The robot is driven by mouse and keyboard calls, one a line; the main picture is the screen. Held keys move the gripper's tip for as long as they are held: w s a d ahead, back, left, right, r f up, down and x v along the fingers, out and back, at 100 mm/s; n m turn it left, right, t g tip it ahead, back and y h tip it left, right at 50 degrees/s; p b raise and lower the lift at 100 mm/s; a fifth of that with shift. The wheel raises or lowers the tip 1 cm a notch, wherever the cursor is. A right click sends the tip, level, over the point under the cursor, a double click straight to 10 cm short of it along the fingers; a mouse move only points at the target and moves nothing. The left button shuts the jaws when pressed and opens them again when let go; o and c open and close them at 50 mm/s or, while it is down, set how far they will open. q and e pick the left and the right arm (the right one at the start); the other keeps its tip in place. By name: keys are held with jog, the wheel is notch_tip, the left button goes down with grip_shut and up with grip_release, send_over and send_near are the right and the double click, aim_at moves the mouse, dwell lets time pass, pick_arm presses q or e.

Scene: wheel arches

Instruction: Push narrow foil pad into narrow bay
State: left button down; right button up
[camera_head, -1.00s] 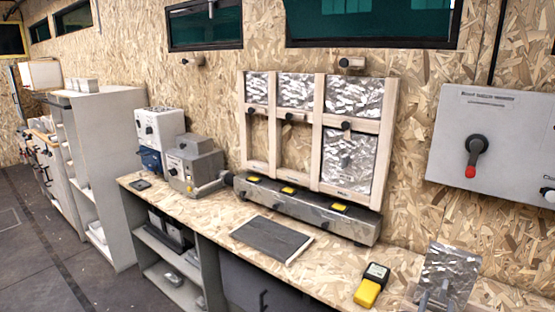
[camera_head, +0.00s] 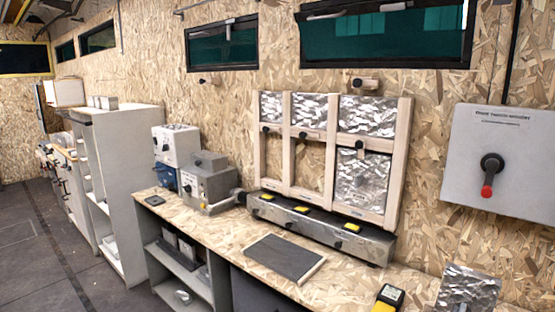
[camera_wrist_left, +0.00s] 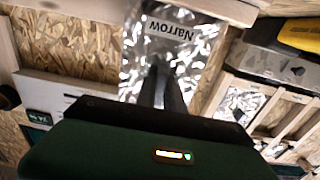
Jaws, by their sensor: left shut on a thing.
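A shiny foil pad marked "Narrow" (camera_wrist_left: 185,55) fills the middle of the left wrist view. My left gripper (camera_wrist_left: 163,88) is shut on it, its dark fingers against the pad's face. In the head view a foil pad (camera_head: 467,284) shows at the bottom right, cut off by the edge; it seems to be the same pad. The wooden frame (camera_head: 283,145) stands against the wall. Its lower left bay (camera_head: 273,158) and lower middle bay (camera_head: 306,165) are open, showing bare board; the left one looks narrower. The other cells hold foil (camera_head: 361,180). My right gripper is not in view.
A long grey box (camera_head: 320,230) with yellow tags lies below the frame. A dark flat panel (camera_head: 284,257) and a yellow meter (camera_head: 388,297) lie on the bench. A grey switch box (camera_head: 505,150) hangs at right. Grey machines (camera_head: 208,183) stand at left.

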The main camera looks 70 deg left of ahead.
aim_at(466, 294)
pick_arm(q)
jog(key=shift+r+p, duration=1.85)
jog(key=shift+r, duration=0.8)
jog(key=s+d+r+p, duration=0.2)
jog(key=s+d, duration=0.1)
jog(key=s, duration=0.3)
jog(key=shift+d+r, duration=0.3)
jog(key=shift+r, duration=0.1)
